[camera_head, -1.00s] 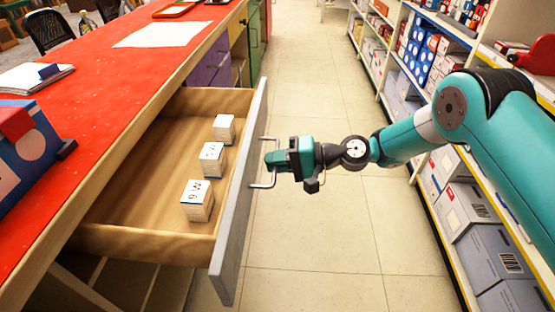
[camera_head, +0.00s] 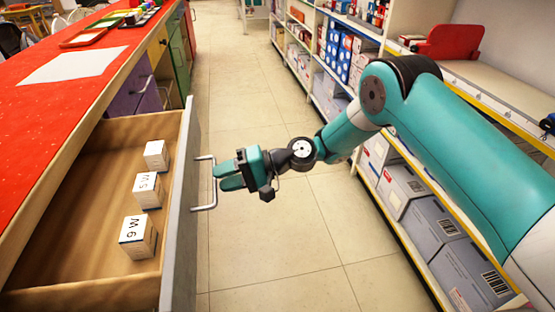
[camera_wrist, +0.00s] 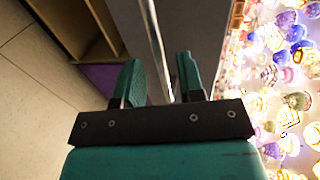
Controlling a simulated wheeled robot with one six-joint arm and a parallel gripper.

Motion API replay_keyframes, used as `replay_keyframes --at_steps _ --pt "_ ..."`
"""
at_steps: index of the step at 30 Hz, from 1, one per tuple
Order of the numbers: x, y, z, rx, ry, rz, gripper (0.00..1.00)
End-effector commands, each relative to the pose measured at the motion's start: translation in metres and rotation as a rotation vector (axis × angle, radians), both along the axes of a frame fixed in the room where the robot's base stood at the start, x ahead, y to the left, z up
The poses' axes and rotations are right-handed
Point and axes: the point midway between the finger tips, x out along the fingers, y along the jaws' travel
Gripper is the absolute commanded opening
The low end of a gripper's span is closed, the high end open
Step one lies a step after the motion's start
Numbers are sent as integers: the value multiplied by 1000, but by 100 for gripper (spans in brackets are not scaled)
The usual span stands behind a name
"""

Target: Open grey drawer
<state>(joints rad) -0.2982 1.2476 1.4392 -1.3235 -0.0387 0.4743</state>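The grey drawer (camera_head: 182,215) stands pulled well out from the red-topped counter, its wooden inside showing. Its bent metal handle (camera_head: 213,185) sticks out from the front panel toward my gripper. My gripper (camera_head: 222,177) is teal and sits at the handle, its fingers spread apart. In the wrist view the handle bar (camera_wrist: 153,40) runs between the two fingers of my gripper (camera_wrist: 160,75), with gaps showing beside it. Whether either fingertip touches the bar cannot be told.
The red counter (camera_head: 50,120) runs along the left, with a purple drawer (camera_head: 128,95) further along. Stocked shelves (camera_head: 425,220) line the right. The tiled aisle (camera_head: 250,100) between is clear.

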Motion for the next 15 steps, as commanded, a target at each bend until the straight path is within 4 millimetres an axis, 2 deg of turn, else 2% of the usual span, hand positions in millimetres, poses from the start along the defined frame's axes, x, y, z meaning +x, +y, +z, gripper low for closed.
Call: replay_keyframes --at_steps 1,9,15 --pt "4 -13 4 -1 0 -6 36" --pt "14 -81 18 0 0 -5 36" --pt "19 -120 26 0 0 -2 36"
